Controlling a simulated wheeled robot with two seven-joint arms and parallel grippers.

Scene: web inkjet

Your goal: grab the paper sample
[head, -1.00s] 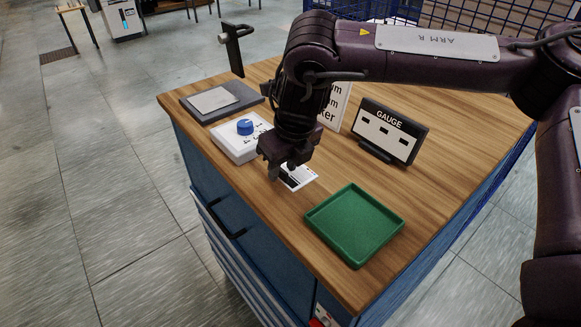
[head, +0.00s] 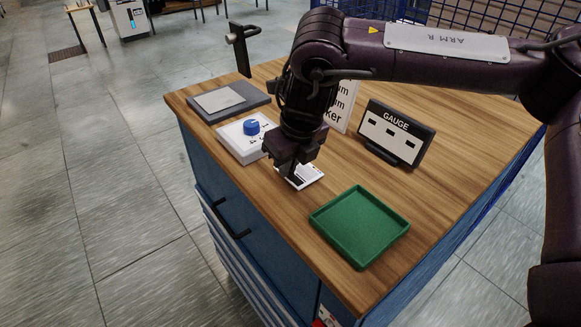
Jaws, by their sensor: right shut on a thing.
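The paper sample (head: 310,178) is a small white card with dark print, on or just above the wooden cabinet top, between the knob box and the green tray. My right gripper (head: 287,172) points down at its left part and is shut on it. The fingers and wrist hide part of the card, so I cannot tell whether it is lifted. My left gripper is not in view.
A green tray (head: 322,226) lies empty at right front. A gauge display (head: 396,133) and a white sign (head: 343,103) stand behind. A white box with a blue knob (head: 238,139) and a grey pad (head: 248,99) are at left. The wooden top (head: 460,149) is clear at right.

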